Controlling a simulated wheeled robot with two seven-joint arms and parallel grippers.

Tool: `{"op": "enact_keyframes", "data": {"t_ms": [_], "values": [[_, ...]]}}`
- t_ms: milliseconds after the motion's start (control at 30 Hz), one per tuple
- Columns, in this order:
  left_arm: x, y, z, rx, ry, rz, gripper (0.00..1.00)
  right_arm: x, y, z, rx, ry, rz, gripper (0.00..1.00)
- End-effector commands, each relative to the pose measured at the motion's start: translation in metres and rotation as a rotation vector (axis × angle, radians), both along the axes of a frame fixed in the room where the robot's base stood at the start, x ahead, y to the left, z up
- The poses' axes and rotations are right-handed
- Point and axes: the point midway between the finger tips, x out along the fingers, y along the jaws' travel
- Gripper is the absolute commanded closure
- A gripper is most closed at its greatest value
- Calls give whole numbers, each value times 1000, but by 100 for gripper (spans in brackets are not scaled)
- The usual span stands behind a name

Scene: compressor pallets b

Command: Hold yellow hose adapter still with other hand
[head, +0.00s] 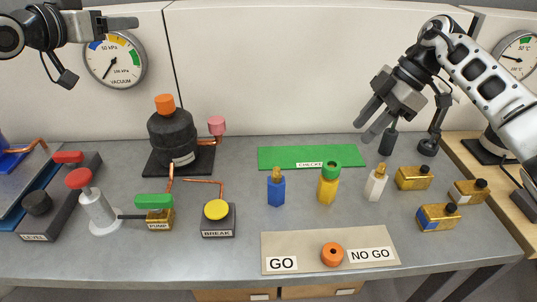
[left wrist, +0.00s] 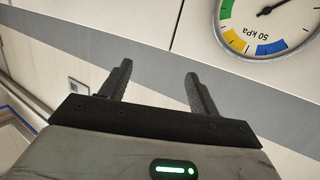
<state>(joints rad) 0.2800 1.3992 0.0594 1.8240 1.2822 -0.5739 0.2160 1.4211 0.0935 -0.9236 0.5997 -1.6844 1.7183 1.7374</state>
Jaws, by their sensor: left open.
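The yellow hose adapter (head: 327,190) stands upright on the grey bench, with a brass tip and a green ring (head: 331,167) around its upper part. It stands between a blue adapter (head: 276,190) and a white adapter (head: 375,187). My right gripper (head: 366,130) is above and to the right of it, pointing down and left; its two fingers are apart with nothing between them. My left gripper (head: 122,23) is high at the upper left, far from the adapter. In the left wrist view its fingers (left wrist: 158,88) are spread and empty.
A green mat (head: 280,158) lies behind the adapters. A GO / NO GO board (head: 300,257) with an orange ring (head: 332,254) is in front. Several brass fittings (head: 413,178) sit at right.

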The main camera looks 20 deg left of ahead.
Motion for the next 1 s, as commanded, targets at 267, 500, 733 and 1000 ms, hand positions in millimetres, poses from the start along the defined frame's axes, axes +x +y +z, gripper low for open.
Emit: {"op": "enact_keyframes", "data": {"t_ms": [267, 500, 733, 1000], "values": [[-27, -22, -10, 229, 171, -60, 38, 0, 0, 0, 0, 0, 0, 64], [-50, -16, -38, 383, 293, -79, 38, 0, 0, 0, 0, 0, 0, 64], [-49, -29, -98, 683, 354, -210, 38, 0, 0, 0, 0, 0, 0, 64], [-35, -77, -179, 1163, 315, -466, 38, 0, 0, 0, 0, 0, 0, 64]]}}
